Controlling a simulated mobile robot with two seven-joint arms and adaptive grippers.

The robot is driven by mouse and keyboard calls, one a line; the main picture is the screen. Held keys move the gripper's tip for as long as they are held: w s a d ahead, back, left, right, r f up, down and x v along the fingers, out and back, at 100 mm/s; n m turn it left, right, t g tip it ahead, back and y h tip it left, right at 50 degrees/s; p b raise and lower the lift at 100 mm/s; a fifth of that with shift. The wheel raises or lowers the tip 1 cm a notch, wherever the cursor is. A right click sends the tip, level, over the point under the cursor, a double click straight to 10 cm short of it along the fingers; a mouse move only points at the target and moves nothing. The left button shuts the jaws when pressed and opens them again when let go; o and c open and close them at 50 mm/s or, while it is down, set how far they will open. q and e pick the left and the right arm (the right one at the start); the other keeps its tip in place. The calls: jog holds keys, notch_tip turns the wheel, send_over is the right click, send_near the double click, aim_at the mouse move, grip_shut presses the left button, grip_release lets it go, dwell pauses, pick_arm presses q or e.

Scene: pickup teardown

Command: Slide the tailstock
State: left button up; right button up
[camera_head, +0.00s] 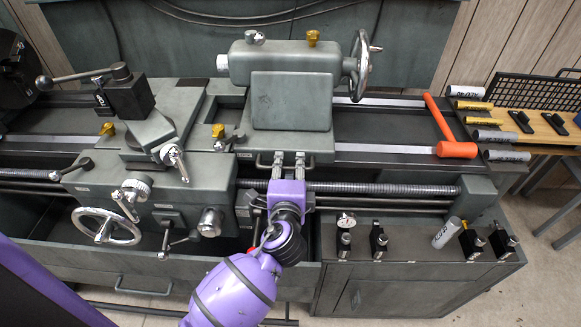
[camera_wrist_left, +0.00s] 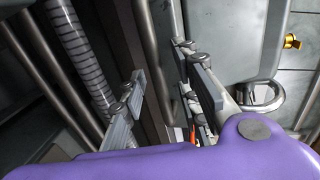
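The tailstock (camera_head: 290,98) is a grey-green casting on the lathe bed, with a handwheel (camera_head: 361,65) at its right end and a brass knob (camera_head: 313,38) on top. A metal bar handle (camera_head: 264,163) shows low on its front side. My left gripper (camera_head: 289,163) is at this handle, reaching in from the front on its purple wrist. In the left wrist view its two fingers (camera_wrist_left: 165,92) stand apart with a gap between them. I cannot tell whether either finger touches the handle. My right gripper is not in view.
The carriage (camera_head: 150,185) with its levers and handwheel stands left of the tailstock. An orange mallet (camera_head: 455,149) lies across the right end of the bed. Several small tool holders stand on the cabinet top (camera_head: 400,262). Bare bed rails (camera_head: 385,149) run right of the tailstock.

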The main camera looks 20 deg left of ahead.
pick_arm(q)
jog(key=shift+d, duration=0.1)
jog(key=shift+s, duration=0.15)
jog(key=v, duration=1.1)
jog(key=shift+s+d, duration=0.2)
jog(key=shift+s, duration=0.1)
jog(key=shift+r, duration=0.1)
